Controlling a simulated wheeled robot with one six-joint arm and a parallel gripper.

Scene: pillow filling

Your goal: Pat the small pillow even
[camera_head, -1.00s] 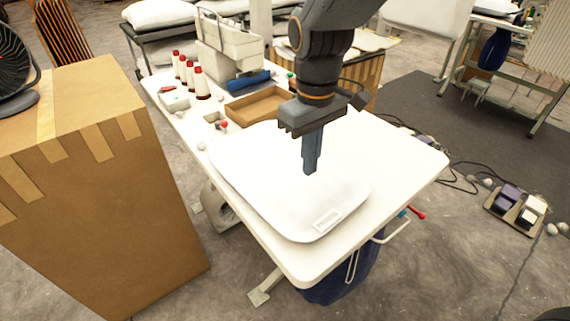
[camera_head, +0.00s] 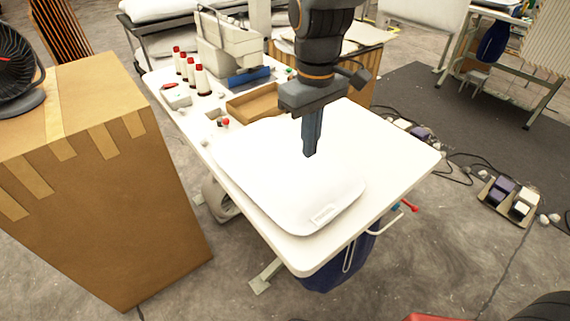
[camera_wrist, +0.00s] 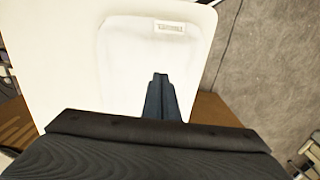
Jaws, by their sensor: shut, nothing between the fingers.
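The small white pillow (camera_head: 270,170) lies flat on the white sewing table (camera_head: 405,165), with a small label (camera_head: 323,215) at its near corner. In the wrist view the pillow (camera_wrist: 125,50) shows its label (camera_wrist: 168,28) at the top. My gripper (camera_head: 310,154) points down over the right part of the pillow, fingers together and empty. Its fingertips are at or just above the pillow; I cannot tell if they touch. The shut fingers also show in the wrist view (camera_wrist: 160,78), hiding part of the pillow's edge.
A sewing machine (camera_head: 230,50), several thread cones (camera_head: 201,80) and a shallow brown tray (camera_head: 254,104) stand at the table's back. A large cardboard box (camera_head: 100,190) stands to the left. The table's right end is clear.

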